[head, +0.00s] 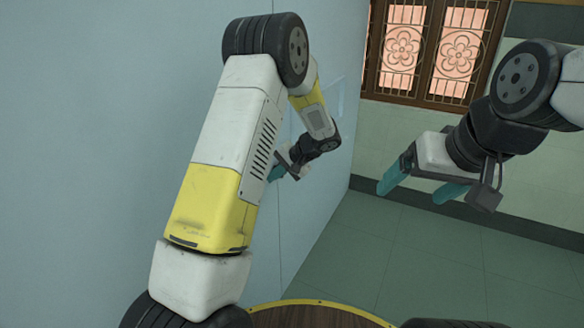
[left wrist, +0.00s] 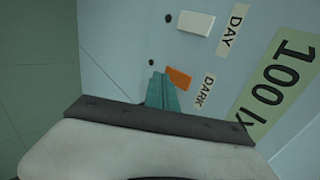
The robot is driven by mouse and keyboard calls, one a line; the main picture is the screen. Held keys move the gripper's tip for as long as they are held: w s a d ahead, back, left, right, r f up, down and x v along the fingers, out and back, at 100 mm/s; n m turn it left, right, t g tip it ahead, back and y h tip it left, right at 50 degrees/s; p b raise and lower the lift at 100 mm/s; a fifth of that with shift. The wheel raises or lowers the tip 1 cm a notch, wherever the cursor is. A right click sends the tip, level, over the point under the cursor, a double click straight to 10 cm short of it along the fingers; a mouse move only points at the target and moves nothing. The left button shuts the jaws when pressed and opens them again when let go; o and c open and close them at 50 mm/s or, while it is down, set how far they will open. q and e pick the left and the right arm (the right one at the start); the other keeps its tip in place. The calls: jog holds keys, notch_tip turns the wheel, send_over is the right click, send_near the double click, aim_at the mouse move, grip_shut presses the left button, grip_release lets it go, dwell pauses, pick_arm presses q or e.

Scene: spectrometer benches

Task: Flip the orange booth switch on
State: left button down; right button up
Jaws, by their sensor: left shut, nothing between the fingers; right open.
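The orange switch (left wrist: 179,78) is a small rocker on a pale blue wall panel in the left wrist view, beside a label reading DARK (left wrist: 204,92). My left gripper (left wrist: 160,78) is shut and empty, its teal fingertips right beside the orange switch; I cannot tell whether they touch it. In the head view my left gripper (head: 278,172) is partly hidden behind my left arm, close to the blue wall, and the switch is hidden there. My right gripper (head: 419,190) is open and empty in free air at the right.
A white switch (left wrist: 196,24) with a DAY label (left wrist: 229,32) sits on the same panel, above the orange one. A green 100 lx sign (left wrist: 275,88) is to the right. The blue wall (head: 110,110) bounds the left side; open floor (head: 400,255) lies to the right.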

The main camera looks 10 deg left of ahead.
pick_arm(q)
jog(key=shift+w+a+f, duration=0.1)
jog(key=shift+w+a, duration=0.15)
jog(key=shift+a, duration=0.55)
jog(key=shift+a+f, duration=0.1)
jog(key=shift+a, duration=0.05)
jog(key=shift+r, duration=0.85)
